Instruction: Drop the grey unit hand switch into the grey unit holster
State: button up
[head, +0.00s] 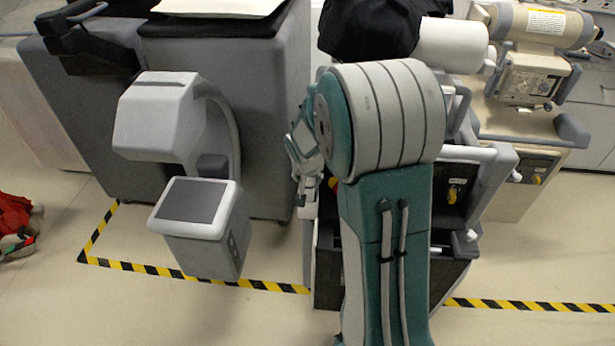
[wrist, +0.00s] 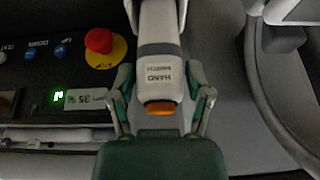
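In the wrist view a pale hand switch (wrist: 160,75), labelled HAND SWITCH and with an orange button, lies between the two fingers of my gripper (wrist: 160,68). The fingers close in on its two sides and appear to grip it. Its far end runs out at the top edge of the picture. In the head view my gripper (head: 304,143) is small, beside the grey unit's right side, partly hidden by my arm. The grey unit (head: 268,105) has a pale curved arm and head (head: 160,118). I cannot make out the holster for certain.
A dark control panel with a red knob (wrist: 99,40), blue buttons and a green display (wrist: 58,96) lies left in the wrist view. A curved grey arm (wrist: 262,85) is at the right. In the head view an open drawer cart (head: 470,200) stands right. Striped tape marks clear floor.

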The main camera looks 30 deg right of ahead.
dwell(0.4)
jog(key=v, duration=1.4)
jog(key=s+a+r+n, duration=0.2)
jog(key=s+a, duration=0.2)
jog(key=s, duration=0.3)
jog(key=s+a+r+n+t+y, duration=0.1)
jog(key=s+a+n, duration=0.1)
jog(key=s, duration=0.5)
jog(key=s+a+r+n+y, duration=0.1)
jog(key=s+a+r+n, duration=0.1)
jog(key=s+a, duration=0.3)
jog(key=shift+s+a+r+n+t, duration=0.3)
jog(key=shift+s+a+r+n, duration=0.1)
jog(key=shift+s, duration=0.55)
